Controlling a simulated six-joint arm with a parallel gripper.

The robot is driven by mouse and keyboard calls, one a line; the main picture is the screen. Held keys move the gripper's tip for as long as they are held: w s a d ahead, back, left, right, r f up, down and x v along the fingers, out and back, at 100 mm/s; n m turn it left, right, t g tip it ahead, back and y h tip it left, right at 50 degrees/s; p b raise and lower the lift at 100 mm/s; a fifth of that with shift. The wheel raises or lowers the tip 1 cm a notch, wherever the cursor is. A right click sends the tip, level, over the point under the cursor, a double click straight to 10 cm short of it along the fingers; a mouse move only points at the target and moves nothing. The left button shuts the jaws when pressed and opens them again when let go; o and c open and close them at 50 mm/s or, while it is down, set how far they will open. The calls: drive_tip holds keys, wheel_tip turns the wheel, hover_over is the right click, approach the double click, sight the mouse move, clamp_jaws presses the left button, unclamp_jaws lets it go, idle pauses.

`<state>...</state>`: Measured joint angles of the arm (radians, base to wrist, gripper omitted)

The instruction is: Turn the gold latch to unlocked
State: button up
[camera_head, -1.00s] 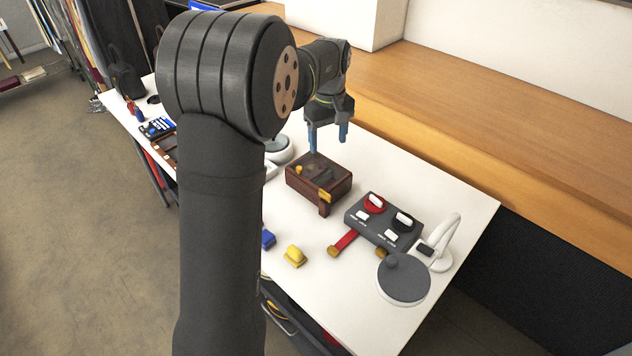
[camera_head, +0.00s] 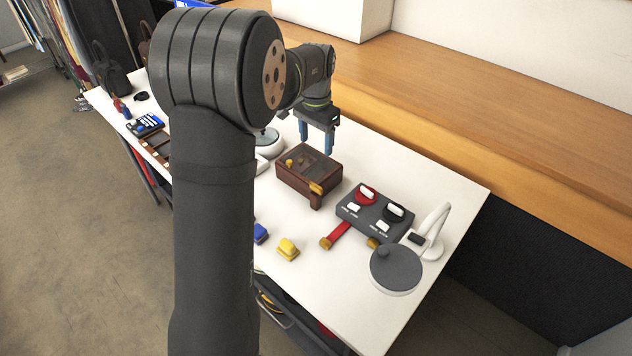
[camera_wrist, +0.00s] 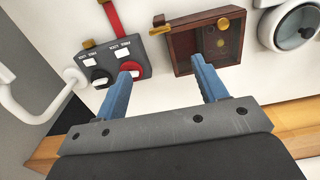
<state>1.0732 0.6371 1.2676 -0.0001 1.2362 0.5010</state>
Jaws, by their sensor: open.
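The gold latch (camera_head: 316,188) is on the front right corner of a brown wooden box (camera_head: 293,184) with a see-through lid. In the wrist view the latch (camera_wrist: 160,24) shows at the upper left corner of the box (camera_wrist: 180,52). Its exact setting is too small to read. My gripper (camera_head: 316,142) is open and empty, pointing down above the back of the box, clear of the latch. In the wrist view my gripper (camera_wrist: 160,72) has its blue fingers wide apart, one over the box and one by the switch panel.
A grey switch panel (camera_head: 375,213) with red and black knobs stands right of the box. A red strap (camera_head: 340,231), a white lamp (camera_head: 432,228), a grey disc (camera_head: 395,268) and a yellow block (camera_head: 287,248) are nearby. The white table (camera_head: 350,300) is clear in front.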

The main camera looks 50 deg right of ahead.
sight(316, 185)
wheel_tip(316, 185, down, 16)
drive_tip(key=shift+r, duration=0.15)
idle(0.3)
drive_tip(key=c, duration=1)
